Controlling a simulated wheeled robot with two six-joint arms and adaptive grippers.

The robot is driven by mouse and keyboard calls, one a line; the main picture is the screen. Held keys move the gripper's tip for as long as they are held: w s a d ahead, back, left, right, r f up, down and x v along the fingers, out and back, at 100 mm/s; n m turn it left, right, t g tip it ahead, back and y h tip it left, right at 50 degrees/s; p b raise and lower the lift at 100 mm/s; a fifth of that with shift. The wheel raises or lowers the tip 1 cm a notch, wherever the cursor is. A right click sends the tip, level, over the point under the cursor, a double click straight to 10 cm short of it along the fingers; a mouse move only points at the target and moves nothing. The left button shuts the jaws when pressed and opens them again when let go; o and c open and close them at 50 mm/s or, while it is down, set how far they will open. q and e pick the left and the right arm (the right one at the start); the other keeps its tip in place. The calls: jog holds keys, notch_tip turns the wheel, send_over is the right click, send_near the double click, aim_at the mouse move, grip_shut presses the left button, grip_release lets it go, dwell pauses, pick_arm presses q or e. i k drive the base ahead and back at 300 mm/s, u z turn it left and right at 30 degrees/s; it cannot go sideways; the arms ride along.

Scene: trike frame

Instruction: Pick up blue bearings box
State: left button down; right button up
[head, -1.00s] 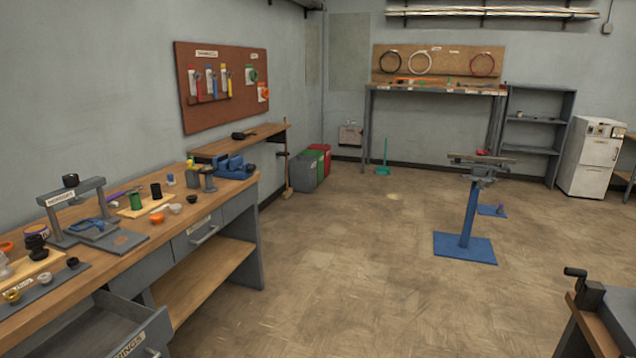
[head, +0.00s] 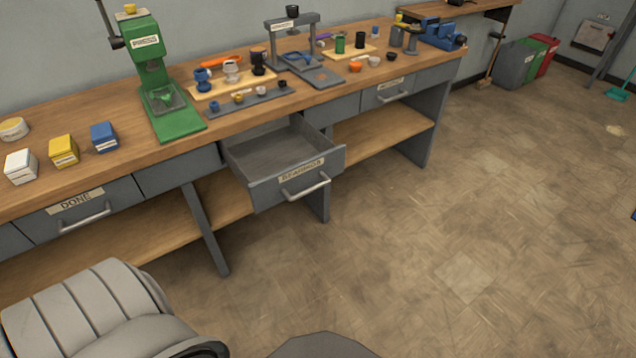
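A small blue box (head: 104,137) with a white label stands on the wooden workbench (head: 240,142) at the left in the head view. A yellow box (head: 64,151) and a white box (head: 21,167) stand to its left in a row. The label text on the blue box is too small to read. A drawer labelled BEARINGS (head: 300,172) hangs open under the bench top, and its visible inside looks empty. Neither of my grippers is in view.
A green press (head: 165,90) stands just right of the blue box. A closed drawer labelled DONE (head: 78,205) is below the boxes. The open drawer juts out over the floor.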

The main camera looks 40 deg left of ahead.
aim_at(103, 136)
jog(key=u, duration=2.1)
jog(key=i, duration=0.45)
jog(key=z, duration=0.65)
jog(key=i, duration=0.9)
jog(key=u, duration=0.25)
